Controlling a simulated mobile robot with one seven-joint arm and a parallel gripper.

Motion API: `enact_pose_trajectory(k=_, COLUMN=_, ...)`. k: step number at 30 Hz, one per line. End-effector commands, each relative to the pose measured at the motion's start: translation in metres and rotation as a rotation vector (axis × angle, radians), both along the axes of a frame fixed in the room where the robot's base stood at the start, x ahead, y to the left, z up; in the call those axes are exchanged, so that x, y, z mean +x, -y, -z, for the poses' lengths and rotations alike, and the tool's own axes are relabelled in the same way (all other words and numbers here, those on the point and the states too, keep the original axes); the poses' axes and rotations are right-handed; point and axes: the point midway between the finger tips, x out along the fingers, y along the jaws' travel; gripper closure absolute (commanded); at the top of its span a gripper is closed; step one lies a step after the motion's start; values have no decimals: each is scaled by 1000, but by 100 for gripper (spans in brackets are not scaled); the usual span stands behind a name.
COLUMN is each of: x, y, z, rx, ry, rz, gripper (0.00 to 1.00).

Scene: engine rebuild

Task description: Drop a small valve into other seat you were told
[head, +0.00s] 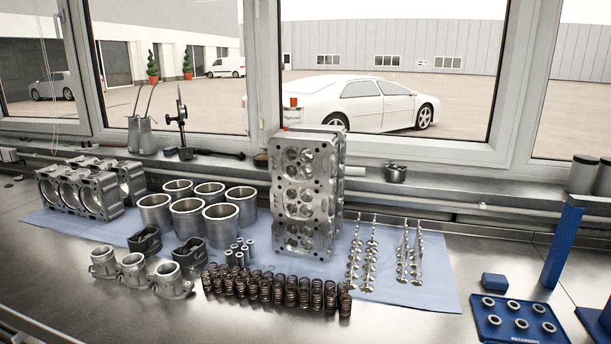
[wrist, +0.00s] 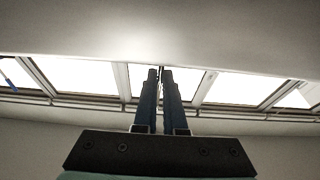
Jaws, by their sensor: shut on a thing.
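My gripper (wrist: 160,75) shows in the wrist view with its two blue fingers nearly together and tilted up towards the windows. It is shut on a small valve (wrist: 161,71), of which only a thin dark sliver shows between the tips. My gripper is not in the head view. The cylinder head (head: 305,220) stands upright on the blue mat in the head view, its round chambers and seats facing me. Small valves (head: 409,260) stand in rows right of it, beside a group of larger valves (head: 361,262).
Springs (head: 275,290) line the mat's (head: 420,293) front edge. Cylinder liners (head: 221,222), pistons (head: 190,252) and an engine block (head: 75,188) stand left. A blue retainer tray (head: 497,333) and a blue upright post (head: 561,245) are at right.

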Motion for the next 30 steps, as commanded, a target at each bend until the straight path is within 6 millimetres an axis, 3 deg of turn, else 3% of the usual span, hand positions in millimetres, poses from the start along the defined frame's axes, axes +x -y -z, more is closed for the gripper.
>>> enact_pose_trajectory(k=11, x=0, y=0, z=-2, rx=0, ry=0, rz=0, gripper=100)
enact_pose_trajectory(k=30, x=0, y=0, z=-52, rx=0, ry=0, rz=0, gripper=100)
